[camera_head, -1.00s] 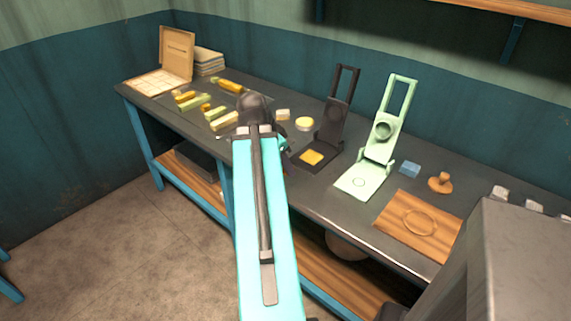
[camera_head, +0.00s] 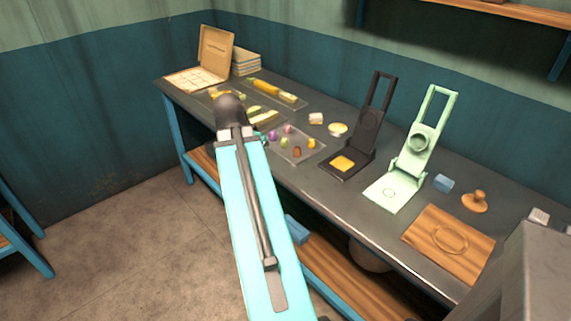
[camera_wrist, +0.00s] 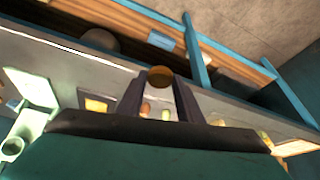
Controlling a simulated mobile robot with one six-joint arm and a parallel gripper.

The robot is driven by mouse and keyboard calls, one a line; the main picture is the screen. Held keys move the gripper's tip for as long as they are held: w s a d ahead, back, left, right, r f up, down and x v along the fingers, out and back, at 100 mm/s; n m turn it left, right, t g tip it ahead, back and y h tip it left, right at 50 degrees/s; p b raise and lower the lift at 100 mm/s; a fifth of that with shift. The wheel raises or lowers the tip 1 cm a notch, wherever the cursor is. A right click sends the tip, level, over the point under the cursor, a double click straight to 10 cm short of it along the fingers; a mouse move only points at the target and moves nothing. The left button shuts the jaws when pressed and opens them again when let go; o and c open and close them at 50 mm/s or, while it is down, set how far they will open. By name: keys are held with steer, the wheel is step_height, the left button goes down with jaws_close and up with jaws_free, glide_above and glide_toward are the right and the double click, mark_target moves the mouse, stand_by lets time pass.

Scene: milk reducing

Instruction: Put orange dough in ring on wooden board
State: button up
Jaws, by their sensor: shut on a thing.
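In the wrist view, my gripper (camera_wrist: 160,88) is shut on an orange-brown ball of dough (camera_wrist: 160,76) held between its fingertips. In the head view, my arm hides the gripper and the held ball. The wooden board (camera_head: 420,248) lies at the right front of the bench, with a thin ring (camera_head: 450,250) marked on it. The ring looks empty. A clear tray (camera_head: 283,160) beside my arm holds several small coloured dough balls, some orange or brown.
A black press (camera_head: 365,130) and a pale green press (camera_head: 410,165) stand open between the tray and the board. A blue block (camera_head: 444,183) and a wooden stamp (camera_head: 475,203) are behind the board. A grey box-like shape (camera_head: 530,270) is at the lower right.

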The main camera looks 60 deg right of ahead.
steer(key=w+a+r+n+t, duration=0.15)
steer(key=w+a+n, duration=0.35)
steer(key=w+a, duration=0.55)
steer(key=w+a+r+n+t+y, duration=0.1)
steer(key=w+a+n, duration=0.3)
steer(key=a, duration=0.6)
steer(key=w+a+r+n+t+y, duration=0.1)
steer(key=w+a+n, duration=0.3)
steer(key=a, duration=0.7)
steer(key=w+a+r+n+t+y, duration=0.1)
steer(key=w+a+n+y, duration=0.1)
steer(key=w+a+n, duration=0.2)
steer(key=w+a, duration=0.3)
steer(key=a, duration=0.4)
steer(key=shift+a+n, duration=0.2)
steer(key=shift+n, duration=0.2)
steer(key=shift+d+r, duration=0.1)
